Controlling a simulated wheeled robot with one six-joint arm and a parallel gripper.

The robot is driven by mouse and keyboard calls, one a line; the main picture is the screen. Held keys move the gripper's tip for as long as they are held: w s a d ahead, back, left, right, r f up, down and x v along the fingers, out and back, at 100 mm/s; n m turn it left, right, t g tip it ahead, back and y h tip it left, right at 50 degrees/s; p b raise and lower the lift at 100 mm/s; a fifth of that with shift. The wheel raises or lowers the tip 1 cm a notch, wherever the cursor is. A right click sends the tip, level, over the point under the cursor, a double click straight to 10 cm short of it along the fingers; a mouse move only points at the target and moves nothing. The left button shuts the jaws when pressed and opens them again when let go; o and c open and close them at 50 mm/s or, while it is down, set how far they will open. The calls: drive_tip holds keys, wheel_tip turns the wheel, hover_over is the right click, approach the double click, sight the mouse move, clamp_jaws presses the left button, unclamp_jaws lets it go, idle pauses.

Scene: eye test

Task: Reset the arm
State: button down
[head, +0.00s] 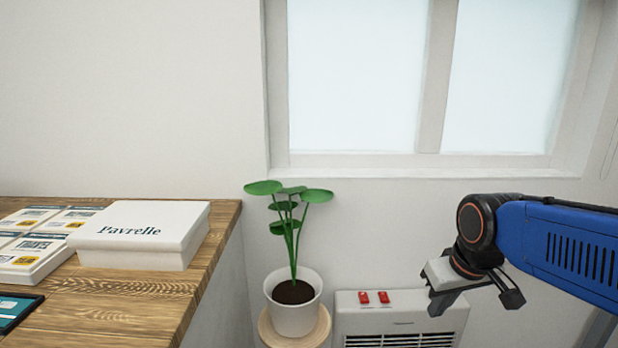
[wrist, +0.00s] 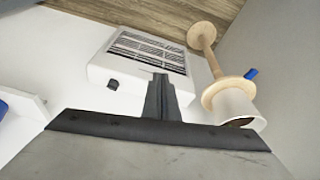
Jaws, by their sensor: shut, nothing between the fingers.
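My gripper (head: 436,310) hangs at the end of my blue arm at the right of the head view. It is in the air in front of the white heater and right of the plant. In the wrist view, its dark fingers (wrist: 160,92) are together with nothing between them. They overlap the lower part of the heater in that view. The gripper touches nothing that I can see.
A potted plant (head: 294,300) stands on a wooden stand (head: 323,332), left of the white heater (head: 400,318) with red switches. A wooden counter (head: 130,297) at left holds a white box (head: 140,247) and cards (head: 30,250). A window (head: 355,75) is behind.

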drive_tip(key=s+d+f+m+t, duration=0.1)
drive_tip(key=s+d+f+m, duration=0.1)
drive_tip(key=s, duration=0.8)
drive_tip(key=shift+s+d+f, duration=0.15)
drive_tip(key=shift+s+d, duration=0.2)
idle(1.3)
